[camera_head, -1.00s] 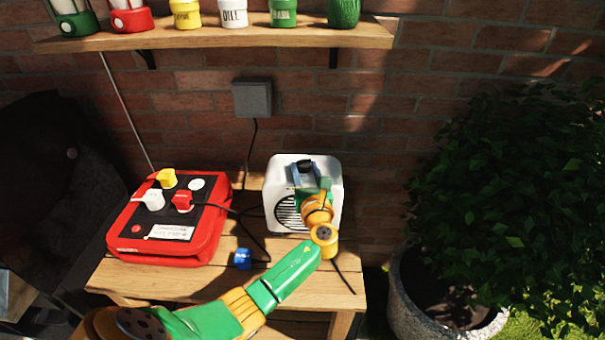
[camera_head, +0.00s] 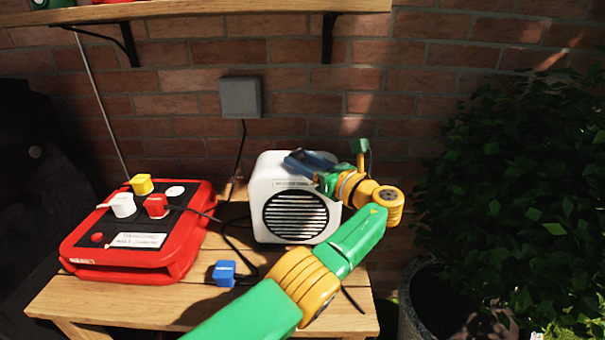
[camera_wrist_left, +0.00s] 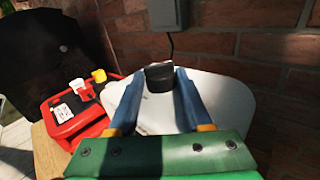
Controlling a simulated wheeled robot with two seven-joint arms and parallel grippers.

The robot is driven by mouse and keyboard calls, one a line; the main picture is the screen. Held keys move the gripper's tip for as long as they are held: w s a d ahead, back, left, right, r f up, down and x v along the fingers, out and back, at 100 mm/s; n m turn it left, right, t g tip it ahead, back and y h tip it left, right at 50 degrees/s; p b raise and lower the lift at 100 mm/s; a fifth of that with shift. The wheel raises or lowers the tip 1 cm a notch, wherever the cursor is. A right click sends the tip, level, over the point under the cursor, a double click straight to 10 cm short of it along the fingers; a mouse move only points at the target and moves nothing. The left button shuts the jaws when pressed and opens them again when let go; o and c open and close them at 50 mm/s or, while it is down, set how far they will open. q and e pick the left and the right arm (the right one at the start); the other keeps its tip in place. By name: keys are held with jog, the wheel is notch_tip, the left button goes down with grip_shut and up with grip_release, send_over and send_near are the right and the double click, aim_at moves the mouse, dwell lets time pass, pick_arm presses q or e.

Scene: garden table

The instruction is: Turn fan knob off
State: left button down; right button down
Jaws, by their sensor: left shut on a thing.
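The white fan (camera_head: 268,180) stands on the wooden table with its round dark grille facing forward. Its black knob (camera_wrist_left: 159,77) is on top of the fan, seen in the left wrist view. My left gripper (camera_head: 303,161) reaches over the fan's top from the right. In the left wrist view its two blue fingers lie on either side of the knob, and the gripper is shut on it. In the head view the fingers hide the knob. My right gripper is not in view.
A red power box (camera_head: 185,245) with yellow, white and red plugs stands left of the fan. A blue plug (camera_head: 225,273) lies on the table (camera_head: 130,308) in front. A grey wall socket (camera_head: 240,97), a shelf (camera_head: 200,9) and a potted bush (camera_head: 510,190) surround the table.

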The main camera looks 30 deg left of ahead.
pick_arm(q)
jog(key=shift+f, duration=0.1)
jog(key=shift+c, duration=1.8)
grip_release()
jog(key=v, duration=0.7)
jog(key=shift+d, duration=0.1)
